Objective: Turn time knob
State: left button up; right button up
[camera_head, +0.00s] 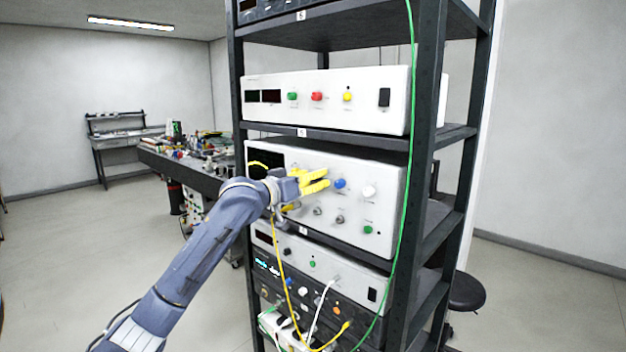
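The middle white instrument box (388,215) on the rack carries a blue knob (340,183), a white knob (369,191), a green knob (368,230) and small metal knobs (340,219). Their labels are too small to read, so I cannot tell which is the time knob. My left gripper (328,179) has yellow fingers and is in front of this panel, just left of the blue knob. A narrow gap shows between its fingertips, and nothing is seen between them. Whether it touches the blue knob is unclear. My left gripper hides part of the panel's left side. My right gripper is out of view.
The dark rack (428,130) holds an upper white box (370,85) and more instruments below. A green cable (410,150) hangs down the rack's front right. A yellow cable (284,280) hangs below my gripper. A cluttered bench (190,165) stands behind left.

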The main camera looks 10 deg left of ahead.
pick_arm(q)
jog(key=shift+c, duration=0.2)
grip_shut()
jog(key=shift+m, duration=0.3)
jog(key=shift+r+m, duration=0.1)
jog(key=shift+m, duration=3.4)
jog(key=shift+o, duration=0.2)
grip_release()
